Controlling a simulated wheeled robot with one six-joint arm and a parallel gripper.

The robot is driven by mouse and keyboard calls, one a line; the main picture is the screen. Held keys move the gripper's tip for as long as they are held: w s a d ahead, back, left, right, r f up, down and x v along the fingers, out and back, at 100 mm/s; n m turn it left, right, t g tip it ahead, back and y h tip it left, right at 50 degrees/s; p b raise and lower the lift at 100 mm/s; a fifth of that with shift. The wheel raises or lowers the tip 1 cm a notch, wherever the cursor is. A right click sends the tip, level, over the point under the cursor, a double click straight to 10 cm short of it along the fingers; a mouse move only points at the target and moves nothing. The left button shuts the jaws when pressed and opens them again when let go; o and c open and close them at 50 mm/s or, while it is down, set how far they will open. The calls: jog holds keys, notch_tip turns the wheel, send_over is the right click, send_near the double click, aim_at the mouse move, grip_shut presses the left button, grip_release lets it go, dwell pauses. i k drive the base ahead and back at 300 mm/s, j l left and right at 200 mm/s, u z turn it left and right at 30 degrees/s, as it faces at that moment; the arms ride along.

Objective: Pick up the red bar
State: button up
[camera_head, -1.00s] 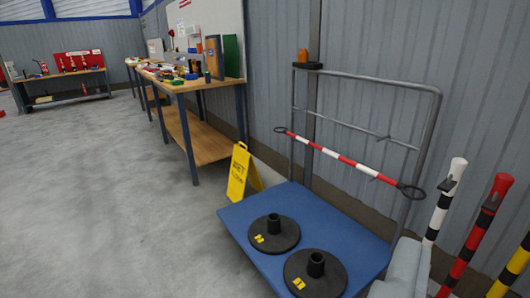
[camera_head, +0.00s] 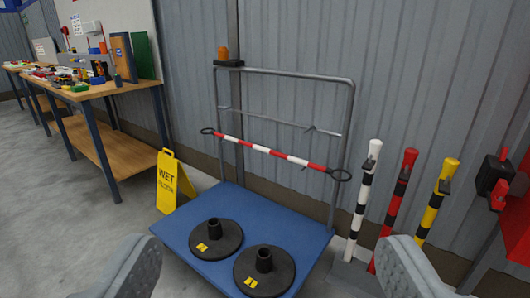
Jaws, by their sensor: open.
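A red and black post (camera_head: 396,197) stands at the right, between a white and black post (camera_head: 363,195) and a yellow and black post (camera_head: 436,200). My gripper (camera_head: 268,250) is open, its two grey fingers wide apart at the bottom of the view. Nothing is held between them. Both bars are apart from the fingers. The lower ends of the posts are partly hidden by the right finger.
Two black round bases (camera_head: 216,246) with upright sockets sit on the trolley deck. A yellow wet floor sign (camera_head: 174,183) stands left of it. A cluttered workbench (camera_head: 105,92) is at the left. A corrugated wall closes the back. A red and black device (camera_head: 494,177) is at far right.

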aim_at(316, 167)
jog(key=i+j+z, duration=0.1)
jog(key=i+j, duration=0.2)
jog(key=i+j+z, duration=0.15)
jog(key=i+j, duration=0.2)
jog(key=i+j+z, duration=0.1)
jog(key=i+j, duration=0.2)
jog(key=i+j+z, duration=0.1)
jog(key=i+j, duration=0.15)
jog(key=j, duration=0.2)
jog(key=i+j+z, duration=0.15)
jog(key=i+j, duration=0.15)
jog(key=i+j+z, duration=0.1)
jog(key=i+j, duration=0.15)
jog(key=j, duration=0.25)
jog(key=i+j+z, duration=0.1)
jog(key=j, duration=0.35)
jog(key=i, duration=0.1)
